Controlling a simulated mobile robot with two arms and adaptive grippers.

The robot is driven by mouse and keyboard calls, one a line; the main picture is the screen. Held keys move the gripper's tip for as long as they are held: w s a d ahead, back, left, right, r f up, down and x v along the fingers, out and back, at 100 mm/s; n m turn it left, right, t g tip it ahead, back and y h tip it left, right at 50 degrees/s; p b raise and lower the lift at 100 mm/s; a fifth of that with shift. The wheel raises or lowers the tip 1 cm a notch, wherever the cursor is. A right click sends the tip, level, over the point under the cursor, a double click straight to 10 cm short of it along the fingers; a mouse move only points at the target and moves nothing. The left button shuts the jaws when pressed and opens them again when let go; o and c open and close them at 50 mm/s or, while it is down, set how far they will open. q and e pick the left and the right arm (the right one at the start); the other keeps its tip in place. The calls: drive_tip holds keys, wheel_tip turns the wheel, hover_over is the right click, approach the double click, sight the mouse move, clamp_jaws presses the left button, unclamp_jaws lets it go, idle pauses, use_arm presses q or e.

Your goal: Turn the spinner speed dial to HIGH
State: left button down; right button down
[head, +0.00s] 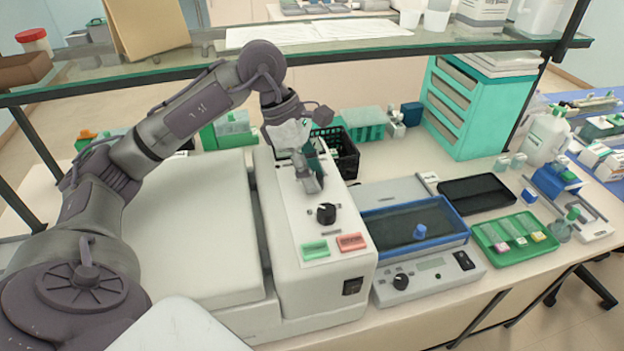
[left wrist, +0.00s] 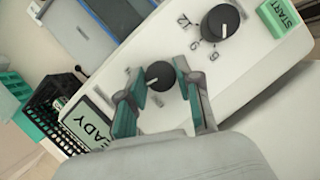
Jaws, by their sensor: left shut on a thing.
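The spinner is the white machine (head: 315,262) in the middle of the bench. In the left wrist view a small black dial (left wrist: 160,75) with a light pointer line sits on its panel between my left fingers. My left gripper (left wrist: 158,88) is shut on this dial, one teal-padded finger on each side. In the head view my left gripper (head: 312,186) is low over the far part of the panel and hides that dial. A second, larger black dial (head: 327,213) is nearer the front; it also shows in the left wrist view (left wrist: 220,22), with numbers around it. Labels around the gripped dial are too small to read.
A READY display (left wrist: 92,122) is beside the gripped dial. Green (head: 315,249) and red (head: 351,242) buttons are at the panel's front. A black basket (head: 345,160) stands behind. A blue-rimmed tray device (head: 415,240) is to the right. A glass shelf (head: 400,47) spans above.

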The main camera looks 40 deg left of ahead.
use_arm(q)
drive_tip(key=m+g+b, duration=0.1)
drive_tip(key=m, duration=0.3)
drive_tip(key=shift+w+m+g+b, duration=0.15)
drive_tip(key=shift+m+g+b, duration=0.15)
drive_tip(key=shift+g+b, duration=0.1)
idle(0.4)
drive_tip(key=c, duration=0.8)
unclamp_jaws()
drive_tip(key=v, duration=1.2)
drive_tip(key=shift+w, duration=0.1)
drive_tip(key=shift+f, duration=0.15)
